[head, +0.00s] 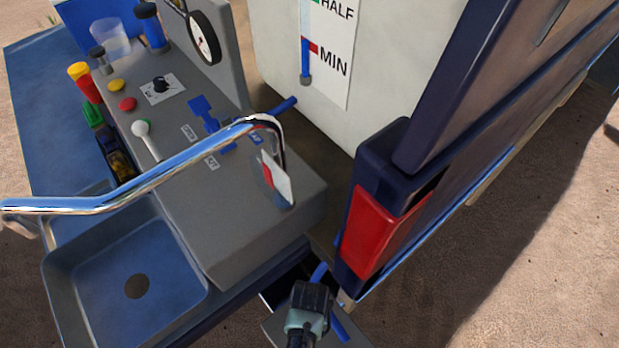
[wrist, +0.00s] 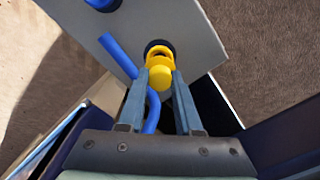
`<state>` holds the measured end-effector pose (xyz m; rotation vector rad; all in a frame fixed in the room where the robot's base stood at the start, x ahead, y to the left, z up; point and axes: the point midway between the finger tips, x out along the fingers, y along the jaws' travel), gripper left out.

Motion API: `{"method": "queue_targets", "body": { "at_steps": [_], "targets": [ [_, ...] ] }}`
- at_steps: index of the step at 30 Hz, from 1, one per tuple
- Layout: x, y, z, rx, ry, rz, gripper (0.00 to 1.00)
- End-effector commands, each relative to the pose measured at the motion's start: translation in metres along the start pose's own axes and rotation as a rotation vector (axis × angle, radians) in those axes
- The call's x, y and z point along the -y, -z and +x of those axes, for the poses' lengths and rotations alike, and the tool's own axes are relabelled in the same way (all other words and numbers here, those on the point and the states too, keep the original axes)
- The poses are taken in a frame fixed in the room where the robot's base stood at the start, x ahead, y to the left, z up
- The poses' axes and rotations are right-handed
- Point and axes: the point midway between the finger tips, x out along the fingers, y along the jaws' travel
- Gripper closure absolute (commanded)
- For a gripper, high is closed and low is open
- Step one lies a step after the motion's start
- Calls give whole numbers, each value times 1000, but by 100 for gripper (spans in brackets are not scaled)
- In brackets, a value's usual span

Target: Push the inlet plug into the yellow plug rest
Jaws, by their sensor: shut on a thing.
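In the wrist view, the fingers of my gripper (wrist: 161,84) point at a grey panel (wrist: 200,48) and are shut on a round yellow piece (wrist: 160,78), which I take to be the inlet plug. Just beyond it a yellow ring-like piece (wrist: 153,62), seemingly the plug rest, sits against a dark round opening (wrist: 158,47) in the panel. The two yellow parts overlap, so I cannot tell how deep the plug sits. In the head view my gripper (head: 311,290) is low in the centre; its fingertips and both yellow parts are hidden.
A blue hose (wrist: 118,55) passes left of the fingers; it also shows in the head view (head: 340,325). The grey console with a sink (head: 135,255) stands left, and a dark blue frame with a red lamp (head: 375,230) stands close right.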

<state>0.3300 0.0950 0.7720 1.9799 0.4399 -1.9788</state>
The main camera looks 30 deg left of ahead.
Motion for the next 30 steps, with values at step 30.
{"method": "queue_targets", "body": {
  "at_steps": [30],
  "targets": [
    [0,0,15,1,0,0,100]
  ]
}}
